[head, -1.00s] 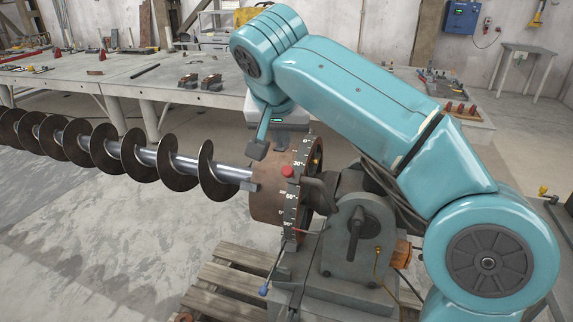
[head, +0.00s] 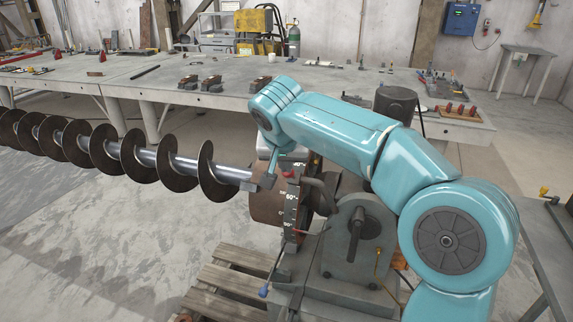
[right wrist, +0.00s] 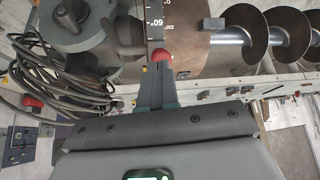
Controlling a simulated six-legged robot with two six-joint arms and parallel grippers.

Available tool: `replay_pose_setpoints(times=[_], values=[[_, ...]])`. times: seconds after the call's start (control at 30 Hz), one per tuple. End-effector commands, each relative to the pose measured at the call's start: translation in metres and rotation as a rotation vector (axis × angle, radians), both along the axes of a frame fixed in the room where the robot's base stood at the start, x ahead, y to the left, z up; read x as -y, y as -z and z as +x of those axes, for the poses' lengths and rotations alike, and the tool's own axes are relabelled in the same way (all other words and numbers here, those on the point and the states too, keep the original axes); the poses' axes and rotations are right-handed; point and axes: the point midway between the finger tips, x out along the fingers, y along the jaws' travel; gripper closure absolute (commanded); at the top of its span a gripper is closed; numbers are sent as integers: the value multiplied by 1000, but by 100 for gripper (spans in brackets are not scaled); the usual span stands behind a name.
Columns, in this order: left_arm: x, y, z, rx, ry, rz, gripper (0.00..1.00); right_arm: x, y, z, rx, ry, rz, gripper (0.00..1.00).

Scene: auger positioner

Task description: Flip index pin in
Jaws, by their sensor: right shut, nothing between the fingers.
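The index pin appears to be the red-knobbed part (right wrist: 162,54) on the positioner's dial; in the right wrist view its knob lies just at my fingertips. The white-marked dial band (head: 290,208) runs around the rusty brown drum (head: 265,207), and its 60 mark shows. My right gripper (head: 267,180) hangs down at the drum's upper left edge, shut and empty; it also shows in the right wrist view (right wrist: 160,72). Whether the fingertips touch the knob, I cannot tell. My gripper and forearm partly hide the drum's top. My left gripper is out of view.
The long auger (head: 130,157) extends left from the drum. The grey positioner housing (head: 352,245) with a dark handle stands right of it, above a wooden pallet (head: 232,280). A blue-tipped lever (head: 264,291) sticks out low. Looped cables (right wrist: 40,95) lie beside the housing.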

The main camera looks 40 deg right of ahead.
Motion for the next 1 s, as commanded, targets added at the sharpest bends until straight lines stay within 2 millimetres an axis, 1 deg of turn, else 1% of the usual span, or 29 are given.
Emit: replay_pose_setpoints(times=[0.1, 0.2, 0.57, 0.67, 0.8, 1.0], values=[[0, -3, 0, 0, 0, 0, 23, 7, 9, 6, -2, 0, 0, 100], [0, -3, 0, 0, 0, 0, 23, 9, 13, 8, 0, -1, 0, 100], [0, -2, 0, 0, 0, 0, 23, 10, 15, 9, 0, -1, 0, 100], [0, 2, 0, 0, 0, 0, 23, 14, 21, 11, -1, 1, -1, 100], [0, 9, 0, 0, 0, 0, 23, 26, 35, 16, -2, 2, 0, 100], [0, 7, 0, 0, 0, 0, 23, 28, 35, 18, -1, 0, -1, 100]])
